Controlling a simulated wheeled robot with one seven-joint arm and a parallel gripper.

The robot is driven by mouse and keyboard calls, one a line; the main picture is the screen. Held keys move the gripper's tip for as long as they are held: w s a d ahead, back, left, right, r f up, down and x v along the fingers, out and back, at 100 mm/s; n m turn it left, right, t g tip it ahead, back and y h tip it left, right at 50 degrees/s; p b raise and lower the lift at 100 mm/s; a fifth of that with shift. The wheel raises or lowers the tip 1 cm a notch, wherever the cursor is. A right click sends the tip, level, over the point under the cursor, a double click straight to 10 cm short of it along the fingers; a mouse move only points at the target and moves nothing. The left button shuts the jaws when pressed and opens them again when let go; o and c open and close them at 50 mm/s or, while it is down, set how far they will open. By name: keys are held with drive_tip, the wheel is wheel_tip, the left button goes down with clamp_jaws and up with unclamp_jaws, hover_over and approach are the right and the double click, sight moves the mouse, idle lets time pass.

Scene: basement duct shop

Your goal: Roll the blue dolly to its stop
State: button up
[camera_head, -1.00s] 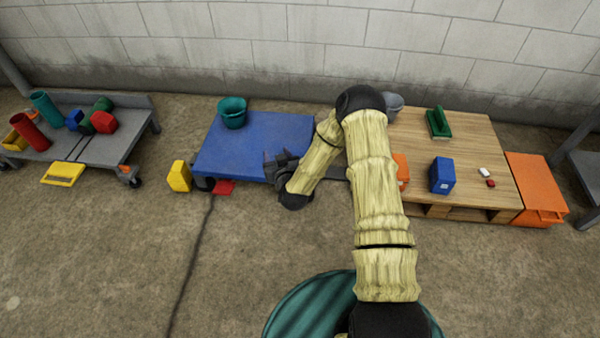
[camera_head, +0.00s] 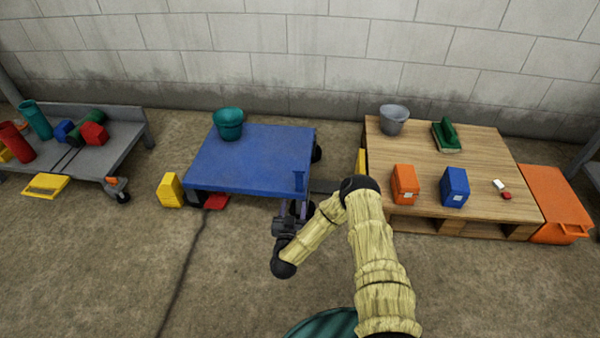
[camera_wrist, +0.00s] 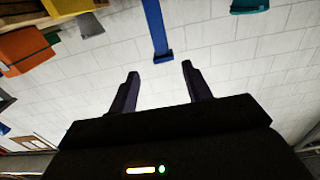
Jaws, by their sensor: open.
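The blue dolly (camera_head: 240,165) stands on the floor in the middle of the head view, a teal bucket (camera_head: 228,124) at its back left. A small blue upright post (camera_head: 299,181) rises at its front right corner. My gripper (camera_head: 299,209) is open and empty at the dolly's front edge, just below this post. In the wrist view the post (camera_wrist: 158,30) is ahead of the open fingers (camera_wrist: 160,70), apart from them. A yellow block (camera_head: 170,190) stands at the dolly's front left corner; whether it is the stop I cannot tell. A red piece (camera_head: 215,202) lies by the front left wheel.
A wooden pallet (camera_head: 440,175) on the right holds a grey bucket (camera_head: 393,119), an orange box (camera_head: 404,184) and a blue box (camera_head: 454,187). An orange case (camera_head: 553,205) stands right of it. A grey cart (camera_head: 115,165) is on the left.

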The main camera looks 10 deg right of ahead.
sight(299, 178)
drive_tip(key=b+x, duration=0.4)
drive_tip(key=x, duration=0.4)
drive_tip(key=b+x, duration=0.5)
drive_tip(key=x, duration=0.3)
drive_tip(key=shift+w+f, duration=0.2)
drive_tip(key=shift+w+d+r+b, duration=0.15)
drive_tip(key=shift+w+b, duration=0.2)
drive_tip(key=shift+w, duration=0.15)
clamp_jaws()
